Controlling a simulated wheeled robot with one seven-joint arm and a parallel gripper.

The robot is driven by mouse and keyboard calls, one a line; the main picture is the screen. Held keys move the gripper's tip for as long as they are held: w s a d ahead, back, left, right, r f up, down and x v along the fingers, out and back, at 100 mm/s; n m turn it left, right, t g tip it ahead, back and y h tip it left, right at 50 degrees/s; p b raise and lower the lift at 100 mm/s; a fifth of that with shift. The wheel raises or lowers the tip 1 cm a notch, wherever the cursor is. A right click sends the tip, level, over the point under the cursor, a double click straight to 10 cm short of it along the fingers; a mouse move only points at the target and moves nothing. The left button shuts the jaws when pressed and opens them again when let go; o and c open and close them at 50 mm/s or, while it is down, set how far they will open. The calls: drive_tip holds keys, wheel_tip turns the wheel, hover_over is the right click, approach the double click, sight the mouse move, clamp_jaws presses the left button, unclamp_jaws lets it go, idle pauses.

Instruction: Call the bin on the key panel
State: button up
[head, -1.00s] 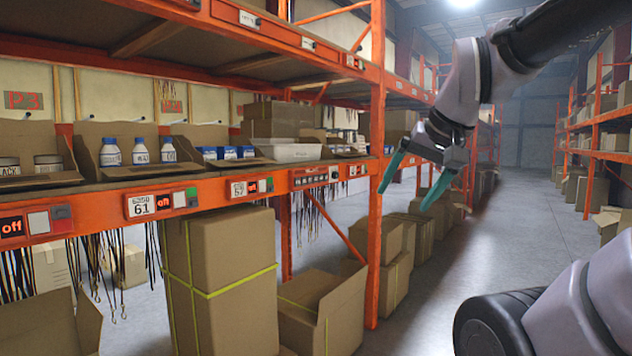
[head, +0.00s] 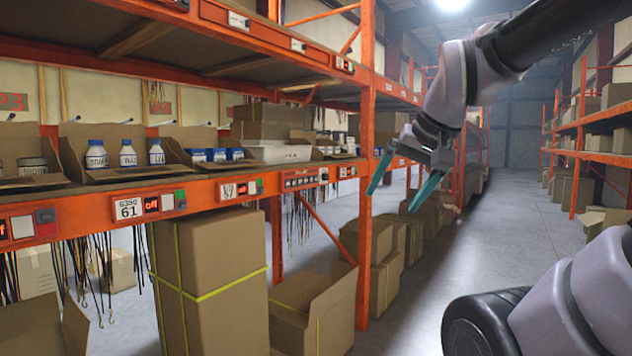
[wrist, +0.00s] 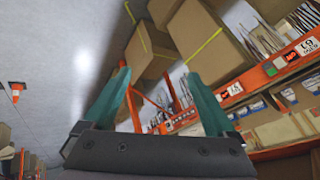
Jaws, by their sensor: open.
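Key panels run along the orange shelf beam at the left in the head view. One has a label reading 61 (head: 128,208), a red "off" display (head: 152,204), a white key (head: 167,203) and a green key (head: 180,199). A similar panel labelled 57 (head: 228,191) is to its right, and another panel (head: 22,227) is cut off at the left edge. Open cardboard bins stand above; one holds white bottles with blue caps (head: 127,157). My gripper (head: 391,201) is open and empty, right of the panels and apart from them. The wrist view shows its teal fingers (wrist: 158,74) spread.
An orange rack post (head: 366,230) stands just left of my gripper. Tall strapped cartons (head: 210,280) and an open carton (head: 315,305) stand below the beam. Dark straps (head: 90,265) hang under it.

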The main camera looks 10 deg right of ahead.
clamp_jaws()
idle(1.7)
